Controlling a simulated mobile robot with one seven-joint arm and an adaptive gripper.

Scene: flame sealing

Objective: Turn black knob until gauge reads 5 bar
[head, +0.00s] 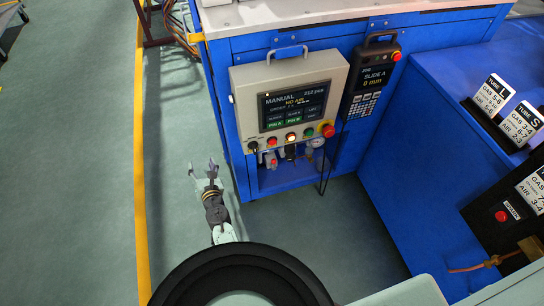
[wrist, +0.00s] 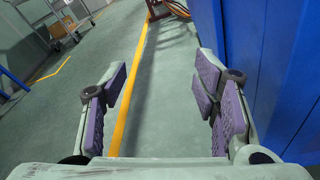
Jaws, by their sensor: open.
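A small round pale gauge (head: 317,143) shows in the recess under the control panel, too small to read. A dark part (head: 291,153), possibly the black knob, sits just left of it, partly hidden by the panel's lower edge. Another small black knob (head: 253,147) is on the panel's lower left corner. My gripper (head: 202,167) is open and empty over the floor, left of the blue cabinet and apart from it. In the wrist view, my gripper (wrist: 161,75) shows purple pads spread wide with only floor between them. Neither gauge nor knobs show there.
The blue cabinet wall (wrist: 289,70) stands close on the right in the wrist view. Floor left of it is free up to a yellow line (wrist: 127,105).

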